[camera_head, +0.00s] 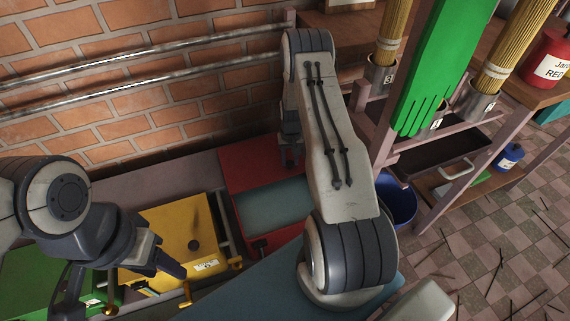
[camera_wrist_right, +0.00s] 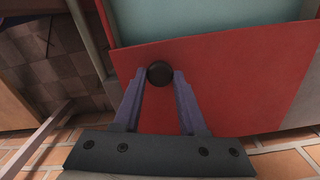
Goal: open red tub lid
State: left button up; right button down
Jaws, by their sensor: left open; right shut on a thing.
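The red tub (camera_head: 275,241) stands between the brick wall and my right arm. Its red lid (camera_head: 236,160) lies toward the wall, and a teal surface (camera_head: 268,208) is exposed in front of it. In the right wrist view, the red lid (camera_wrist_right: 225,80) carries a round black knob (camera_wrist_right: 160,70). My right gripper (camera_wrist_right: 160,78) is shut on this knob; in the head view it is mostly hidden behind my arm. My left gripper (camera_head: 122,285) is open and empty, over the yellow and green tubs.
The yellow tub (camera_head: 178,235) with brass latches and the green tub (camera_head: 30,285) stand left of the red one. A blue bucket (camera_head: 398,203) and a rack with incense bundles (camera_head: 503,50) are to the right. Metal pipes (camera_head: 140,80) run along the wall.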

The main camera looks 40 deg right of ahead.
jog(key=shift+s, duration=0.1)
jog(key=shift+c, duration=2.3)
grip_release()
jog(key=shift+r, duration=0.1)
notch_tip(320, 180, up, 10)
jog(key=p, duration=0.3)
jog(key=shift+r+p, duration=0.15)
jog(key=shift+p, duration=0.15)
